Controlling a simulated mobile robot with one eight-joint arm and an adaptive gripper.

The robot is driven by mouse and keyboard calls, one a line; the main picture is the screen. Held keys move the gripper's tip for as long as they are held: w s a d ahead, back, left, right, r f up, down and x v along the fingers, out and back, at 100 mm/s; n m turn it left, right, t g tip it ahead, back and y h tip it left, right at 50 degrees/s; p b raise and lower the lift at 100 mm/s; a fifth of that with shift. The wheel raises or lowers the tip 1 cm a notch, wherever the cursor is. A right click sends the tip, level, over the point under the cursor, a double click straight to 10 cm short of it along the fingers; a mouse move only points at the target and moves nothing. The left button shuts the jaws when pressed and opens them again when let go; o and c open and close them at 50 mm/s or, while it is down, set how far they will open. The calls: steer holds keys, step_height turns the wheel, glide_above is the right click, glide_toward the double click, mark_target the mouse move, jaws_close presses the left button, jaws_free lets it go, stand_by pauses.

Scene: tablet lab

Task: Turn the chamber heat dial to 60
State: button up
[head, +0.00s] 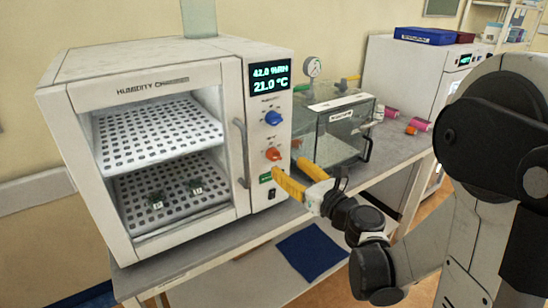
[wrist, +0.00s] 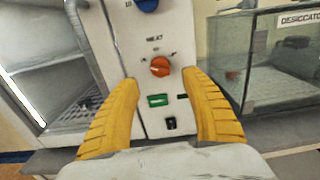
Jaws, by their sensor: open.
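The humidity chamber (head: 150,75) stands on the bench at the left, with its control panel on its right side. The orange heat dial (head: 273,154) sits on that panel below the blue dial (head: 273,118). In the wrist view the orange heat dial (wrist: 160,67) lies ahead, between and beyond the fingertips, under a label reading HEAT. Its pointer setting is too small to read. The display (head: 269,77) reads 42.0 %RH and 21.0 °C. My gripper (head: 288,170) is open and empty, in front of the panel; it also shows in the wrist view (wrist: 160,85).
A green switch (wrist: 158,100) and a black switch (wrist: 170,124) sit below the dial. A glass desiccator (head: 335,130) stands close to the right of the panel. The chamber's door handle (head: 241,150) is to the left. Pink-capped bottles (head: 420,125) lie farther right on the bench.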

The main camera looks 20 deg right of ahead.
mark_target(277, 158)
steer(key=b+x, duration=0.1)
steer(key=x, duration=0.6)
steer(key=shift+s, duration=0.1)
steer(key=shift+c, duration=0.4)
jaws_close()
